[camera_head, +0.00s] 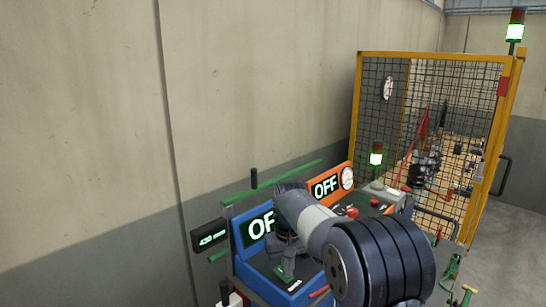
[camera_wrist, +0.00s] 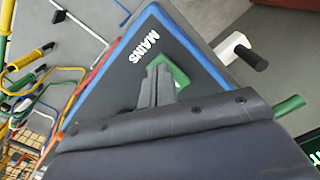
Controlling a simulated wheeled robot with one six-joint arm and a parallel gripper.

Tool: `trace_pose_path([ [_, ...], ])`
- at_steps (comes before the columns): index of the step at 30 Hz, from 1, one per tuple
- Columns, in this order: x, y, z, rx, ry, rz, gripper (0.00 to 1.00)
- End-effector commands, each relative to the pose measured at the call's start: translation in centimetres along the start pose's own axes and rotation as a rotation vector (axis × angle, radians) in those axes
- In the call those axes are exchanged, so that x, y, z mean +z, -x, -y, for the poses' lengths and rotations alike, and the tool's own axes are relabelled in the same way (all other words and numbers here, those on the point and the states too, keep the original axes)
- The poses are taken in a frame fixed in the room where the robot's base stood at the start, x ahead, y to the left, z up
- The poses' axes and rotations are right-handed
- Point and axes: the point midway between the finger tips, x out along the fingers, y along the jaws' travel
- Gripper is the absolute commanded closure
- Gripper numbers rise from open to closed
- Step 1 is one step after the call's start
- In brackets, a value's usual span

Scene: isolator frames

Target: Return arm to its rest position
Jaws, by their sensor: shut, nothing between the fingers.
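My arm (camera_head: 375,262) reaches across the lower middle of the head view and bends down over a blue-edged panel. My gripper (camera_wrist: 159,80) shows in the wrist view with its two grey fingers together and nothing between them. The fingers are over or beside a green part (camera_wrist: 178,78) on the dark panel marked MAINS (camera_wrist: 122,72); I cannot tell whether they touch it. In the head view the blue panel (camera_head: 238,250) carries a sign, partly hidden by my arm, whose visible letters read "OF".
An orange panel (camera_head: 323,203) reading OFF stands behind my arm. A small box with a lit green lamp (camera_head: 376,157) is beyond it. A yellow-framed mesh cage (camera_head: 430,60) stands at right. A white handle with a black grip (camera_wrist: 238,48) sticks out beside the panel. Wall at left.

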Motion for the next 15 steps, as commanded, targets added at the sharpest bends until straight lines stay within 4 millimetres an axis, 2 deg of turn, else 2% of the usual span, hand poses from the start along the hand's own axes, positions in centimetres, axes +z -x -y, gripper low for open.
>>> trace_pose_path([
  [8,0.0,0.9,0.0,0.0,0.0,0.001,1.0],
  [15,0.0,3.1,0.0,0.0,0.0,0.0,1.0],
])
